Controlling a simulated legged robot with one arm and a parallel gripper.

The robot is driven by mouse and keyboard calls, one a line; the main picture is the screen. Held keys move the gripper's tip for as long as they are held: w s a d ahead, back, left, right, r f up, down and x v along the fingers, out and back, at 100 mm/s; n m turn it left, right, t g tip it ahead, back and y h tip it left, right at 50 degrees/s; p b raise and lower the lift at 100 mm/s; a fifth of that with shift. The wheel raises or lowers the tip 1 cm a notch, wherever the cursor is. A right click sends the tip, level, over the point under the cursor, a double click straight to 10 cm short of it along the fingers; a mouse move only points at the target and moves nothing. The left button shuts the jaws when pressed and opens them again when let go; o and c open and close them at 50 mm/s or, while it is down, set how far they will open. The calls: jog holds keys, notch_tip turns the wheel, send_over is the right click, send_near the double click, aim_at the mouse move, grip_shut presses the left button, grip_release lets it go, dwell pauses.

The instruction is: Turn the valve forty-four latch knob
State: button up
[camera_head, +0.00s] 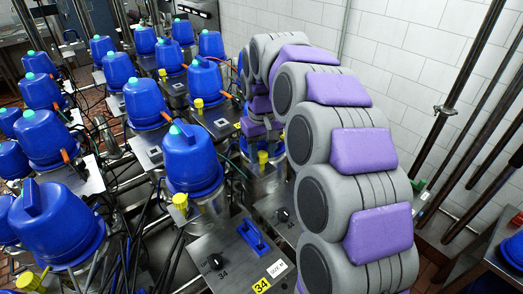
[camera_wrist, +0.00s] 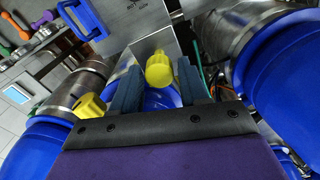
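In the wrist view a yellow ribbed knob (camera_wrist: 159,68) stands between the two dark blue-grey fingers of my gripper (camera_wrist: 158,66). The fingers are open, with a small gap visible on each side of the knob. How deep the knob sits between them I cannot tell. In the head view a yellow knob (camera_head: 262,158) shows just below the purple end of my arm, beside a blue valve body; the fingertips are hard to make out there.
Blue-capped valves (camera_head: 193,158) stand in close rows. A metal plate (camera_head: 225,255) labelled 34 carries a black dial and a blue handle. Another yellow knob (camera_wrist: 90,105) is left of my gripper in the wrist view. Hoses run between the valves, leaving little room. A white tiled wall (camera_head: 410,60) is behind.

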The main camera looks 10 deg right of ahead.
aim_at(261, 153)
notch_tip(261, 153, up, 17)
jog(key=p, duration=0.7)
jog(key=shift+r, duration=0.15)
jog(key=shift+w, duration=0.1)
dwell(0.3)
